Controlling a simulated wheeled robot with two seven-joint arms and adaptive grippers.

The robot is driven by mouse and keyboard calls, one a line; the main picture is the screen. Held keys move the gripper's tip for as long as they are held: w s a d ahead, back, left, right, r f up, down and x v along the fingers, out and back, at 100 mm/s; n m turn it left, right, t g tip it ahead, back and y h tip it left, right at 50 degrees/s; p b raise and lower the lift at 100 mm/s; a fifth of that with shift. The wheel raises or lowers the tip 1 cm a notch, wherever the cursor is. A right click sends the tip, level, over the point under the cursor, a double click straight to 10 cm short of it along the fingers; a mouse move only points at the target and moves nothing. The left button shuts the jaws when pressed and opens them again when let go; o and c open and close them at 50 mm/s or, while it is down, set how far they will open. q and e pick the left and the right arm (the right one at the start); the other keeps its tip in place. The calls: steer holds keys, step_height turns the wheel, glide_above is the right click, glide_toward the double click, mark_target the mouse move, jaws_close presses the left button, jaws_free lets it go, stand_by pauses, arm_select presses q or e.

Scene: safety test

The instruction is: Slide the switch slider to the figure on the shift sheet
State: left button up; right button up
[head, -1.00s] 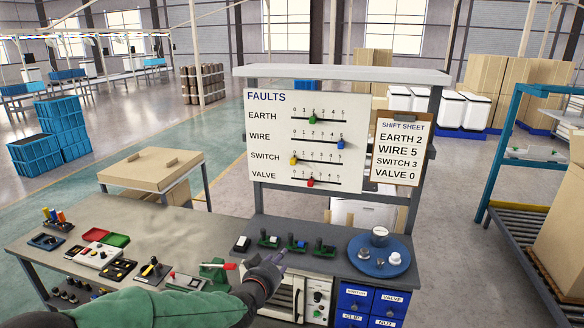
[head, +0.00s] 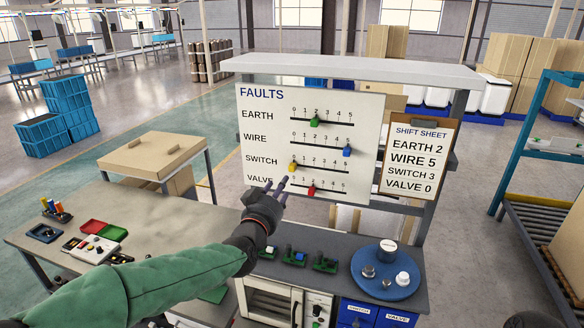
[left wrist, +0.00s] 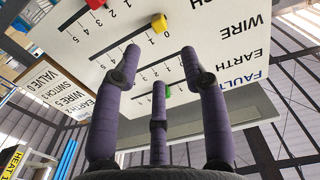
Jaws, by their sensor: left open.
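The white FAULTS board (head: 365,110) has several slider rows. The yellow switch slider (head: 292,165) stands at 0; it also shows in the left wrist view (left wrist: 158,22). The shift sheet (head: 419,155) reads EARTH 2, WIRE 5, SWITCH 3, VALVE 0. The green earth slider (head: 315,121) is at 2, the blue wire slider (head: 347,152) at 5, and the red valve slider (head: 311,190) near 2. My left gripper (head: 277,186) is open and empty, below and left of the yellow slider. Its purple fingers (left wrist: 160,62) point at the board, apart from the slider.
The bench (head: 160,220) below holds small panels and parts at left. A round blue tray (head: 386,286) with knobs stands at right, above labelled blue drawers (head: 356,311). A grey shelf (head: 370,70) overhangs the board. Free air lies in front of the board.

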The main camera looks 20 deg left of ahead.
mark_target(291, 169)
arm_select(q)
steer(key=w+p, duration=0.2)
steer(key=w, duration=0.8)
steer(key=shift+d, duration=0.2)
jaws_close()
